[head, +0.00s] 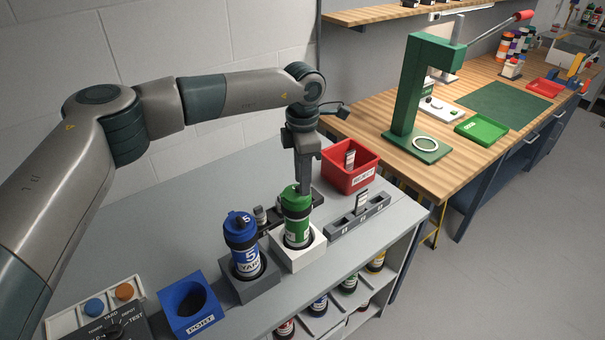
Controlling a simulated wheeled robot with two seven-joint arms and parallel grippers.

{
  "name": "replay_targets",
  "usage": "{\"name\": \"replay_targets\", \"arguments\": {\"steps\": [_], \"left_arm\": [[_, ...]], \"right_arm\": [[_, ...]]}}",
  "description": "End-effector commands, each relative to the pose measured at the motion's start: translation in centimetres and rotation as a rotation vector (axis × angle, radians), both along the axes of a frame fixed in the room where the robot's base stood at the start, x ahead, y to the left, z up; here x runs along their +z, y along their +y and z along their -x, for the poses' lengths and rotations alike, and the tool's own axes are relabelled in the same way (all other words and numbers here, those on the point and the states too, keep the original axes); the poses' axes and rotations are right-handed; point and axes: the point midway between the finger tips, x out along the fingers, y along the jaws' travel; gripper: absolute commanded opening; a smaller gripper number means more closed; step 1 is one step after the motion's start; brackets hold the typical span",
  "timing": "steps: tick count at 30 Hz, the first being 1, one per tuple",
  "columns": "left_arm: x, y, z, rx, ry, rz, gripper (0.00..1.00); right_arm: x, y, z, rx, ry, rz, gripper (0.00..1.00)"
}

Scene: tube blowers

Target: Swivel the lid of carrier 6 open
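A green carrier (297,226) with a dark band and a green top stands upright in a white block (303,254) on the grey bench. Its number is not readable here, so I cannot confirm that it is carrier 6. My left gripper (303,189) points straight down at the green top, with its fingertips at or just behind the lid's right side. I cannot tell whether they touch it, and the fingers overlap in this view, so their opening is hidden. My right gripper is out of view.
A blue carrier (243,255) marked 5 stands in a grey block close left. A blue box (188,311) is front left. A red bin (352,172) and a grey slotted rack (358,219) are to the right. The bench's back left is clear.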

Motion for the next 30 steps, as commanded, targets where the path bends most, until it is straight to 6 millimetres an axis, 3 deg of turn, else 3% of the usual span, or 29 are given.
{"name": "replay_targets", "arguments": {"steps": [13, 17, 30], "left_arm": [[-0.86, 0.01, 0.00, 0.000, -0.001, -0.001, 0.30], [-0.84, 0.01, 0.00, 0.000, -0.001, 0.000, 0.01], [-1.00, 0.04, -0.21, 0.032, -0.002, 0.000, 0.00]], "right_arm": [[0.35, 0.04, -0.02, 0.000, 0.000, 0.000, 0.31], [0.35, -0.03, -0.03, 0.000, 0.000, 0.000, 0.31], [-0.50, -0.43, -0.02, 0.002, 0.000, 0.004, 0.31]]}}
